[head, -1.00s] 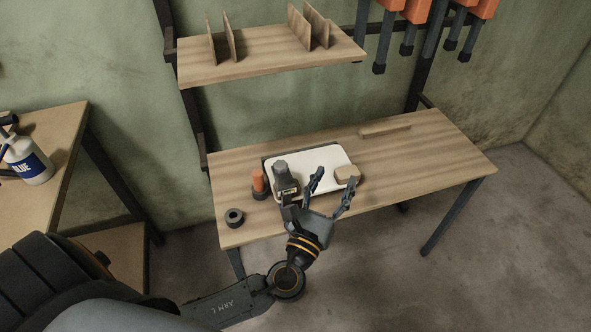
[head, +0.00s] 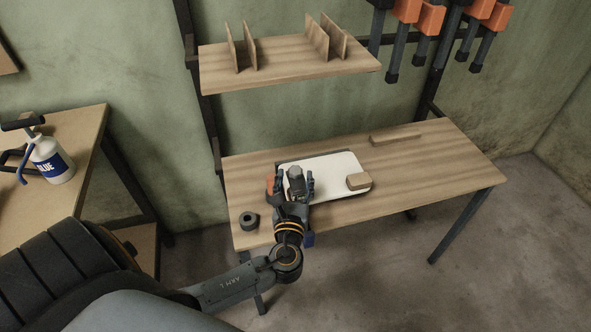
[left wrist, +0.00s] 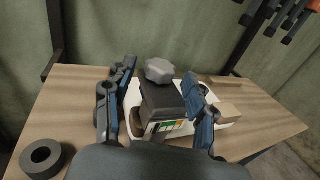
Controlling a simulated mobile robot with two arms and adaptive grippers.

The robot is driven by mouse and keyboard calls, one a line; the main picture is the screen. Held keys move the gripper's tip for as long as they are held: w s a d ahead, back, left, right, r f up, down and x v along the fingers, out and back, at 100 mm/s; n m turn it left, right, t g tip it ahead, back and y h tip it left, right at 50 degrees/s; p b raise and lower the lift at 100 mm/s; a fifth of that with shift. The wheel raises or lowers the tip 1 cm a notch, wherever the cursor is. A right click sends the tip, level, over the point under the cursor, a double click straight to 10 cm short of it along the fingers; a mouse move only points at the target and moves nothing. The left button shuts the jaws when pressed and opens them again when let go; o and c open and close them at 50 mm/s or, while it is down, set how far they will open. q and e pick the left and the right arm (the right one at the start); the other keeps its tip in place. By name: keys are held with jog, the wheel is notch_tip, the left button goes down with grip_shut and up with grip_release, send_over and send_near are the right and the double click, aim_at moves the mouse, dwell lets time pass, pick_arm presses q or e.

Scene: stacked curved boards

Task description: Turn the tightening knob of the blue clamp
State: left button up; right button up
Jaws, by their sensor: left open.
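No clearly blue clamp shows in these views; several orange-and-dark clamps (head: 430,20) hang at the top right. On the table's front left stands a dark device with a grey lobed knob (left wrist: 159,71) on top and a coloured label on its body (left wrist: 160,100). The knob also shows in the head view (head: 295,171). My left gripper (head: 294,180) is open, its fingers on either side of the device, also in the left wrist view (left wrist: 158,82). I cannot tell if they touch it. My right gripper is not in view.
A dark ring (head: 249,221) sits at the table's left front, and an orange-topped item (head: 271,186) is beside my gripper. The table's right side (head: 440,165) is clear.

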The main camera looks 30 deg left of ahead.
pick_arm(q)
jog(key=shift+x, duration=1.45)
jog(key=shift+c, duration=0.4)
grip_shut()
jog(key=shift+y, duration=0.3)
